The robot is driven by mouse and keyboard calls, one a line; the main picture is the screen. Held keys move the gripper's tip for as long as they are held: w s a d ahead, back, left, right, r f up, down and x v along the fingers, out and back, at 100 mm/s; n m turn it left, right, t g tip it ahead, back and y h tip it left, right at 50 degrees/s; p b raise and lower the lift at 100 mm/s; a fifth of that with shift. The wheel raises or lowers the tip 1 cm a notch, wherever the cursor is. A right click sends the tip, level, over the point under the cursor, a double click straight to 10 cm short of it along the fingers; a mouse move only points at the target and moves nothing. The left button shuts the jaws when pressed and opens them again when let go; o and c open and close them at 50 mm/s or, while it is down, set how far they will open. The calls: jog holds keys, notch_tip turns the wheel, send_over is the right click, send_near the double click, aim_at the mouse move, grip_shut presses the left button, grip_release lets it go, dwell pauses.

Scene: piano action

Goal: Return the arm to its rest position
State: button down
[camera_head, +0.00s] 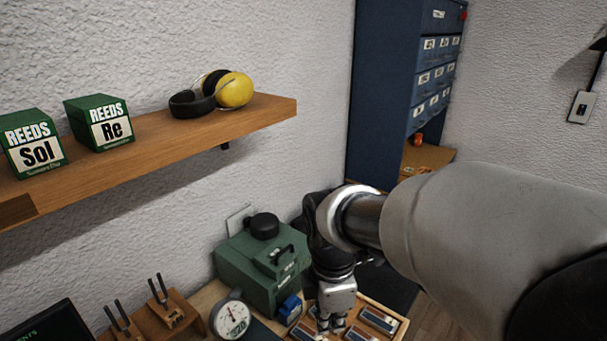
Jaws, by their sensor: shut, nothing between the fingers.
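My arm reaches in from the right edge and bends down at its wrist. My gripper (331,325) hangs at the bottom centre, pointing down, over a wooden tray (401,330) that holds several small dark and pale pieces. Its fingers look close together with nothing between them. I cannot tell whether the fingertips touch the tray. Part of the tray is hidden behind the gripper and below the frame edge.
A green machine (262,266) stands just left of my gripper, with a round dial gauge (230,318) in front. Wooden holders (170,311) sit left. A wall shelf (160,146) carries green boxes (100,122) and yellow ear muffs (234,90). A blue cabinet (385,90) stands behind.

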jog(key=s+d+r+m+t, duration=0.2)
jog(key=s+d+m, duration=0.2)
jog(key=s+m, duration=0.3)
jog(key=s+d+r+m+t+b, duration=0.1)
jog(key=s+d+r+m, duration=0.2)
jog(key=m, duration=1)
jog(key=s+d, duration=0.2)
jog(key=s, duration=0.2)
jog(key=shift+s+d+t, duration=0.15)
jog(key=shift+s+t, duration=0.2)
jog(key=shift+t, duration=0.05)
